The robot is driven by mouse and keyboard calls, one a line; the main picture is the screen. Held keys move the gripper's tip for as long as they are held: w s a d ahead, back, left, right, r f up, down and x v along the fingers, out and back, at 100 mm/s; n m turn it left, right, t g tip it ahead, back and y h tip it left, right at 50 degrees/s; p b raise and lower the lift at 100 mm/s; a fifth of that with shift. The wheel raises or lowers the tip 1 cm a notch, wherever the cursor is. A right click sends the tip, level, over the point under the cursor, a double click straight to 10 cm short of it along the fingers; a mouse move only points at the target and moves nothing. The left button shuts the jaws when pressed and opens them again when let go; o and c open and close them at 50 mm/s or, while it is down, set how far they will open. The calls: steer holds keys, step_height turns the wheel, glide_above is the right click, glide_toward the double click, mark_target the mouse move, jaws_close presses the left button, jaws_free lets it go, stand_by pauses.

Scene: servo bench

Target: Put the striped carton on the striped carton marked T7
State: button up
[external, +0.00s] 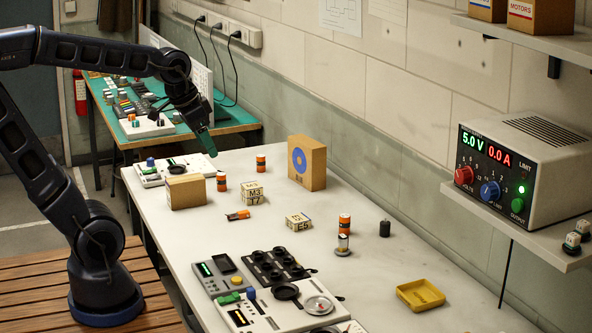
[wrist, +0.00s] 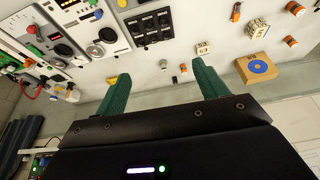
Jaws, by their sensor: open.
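A small pale carton with dark markings and the label E5 (external: 298,222) sits on the white bench, apart from other things; it also shows in the wrist view (wrist: 203,48). Farther back are cartons that look stacked, one labelled M3 (external: 252,188) over one labelled T7 (external: 253,199). The pair also shows at the upper right of the wrist view (wrist: 257,28). The stripes are too small to make out clearly. My gripper (external: 210,151) is raised over the bench's far left end, away from the cartons. In the wrist view its green fingers (wrist: 161,68) are apart with nothing held.
A box with a blue ring (external: 308,163) and a plain brown box (external: 185,191) stand near the stack. A dark cylinder (external: 385,228), instrument panels (external: 275,266) and a yellow tray (external: 420,295) are nearer.

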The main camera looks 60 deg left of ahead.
steer(key=s+d, duration=0.2)
steer(key=s, duration=0.4)
steer(key=shift+d+f, duration=0.15)
steer(key=shift+f, duration=0.1)
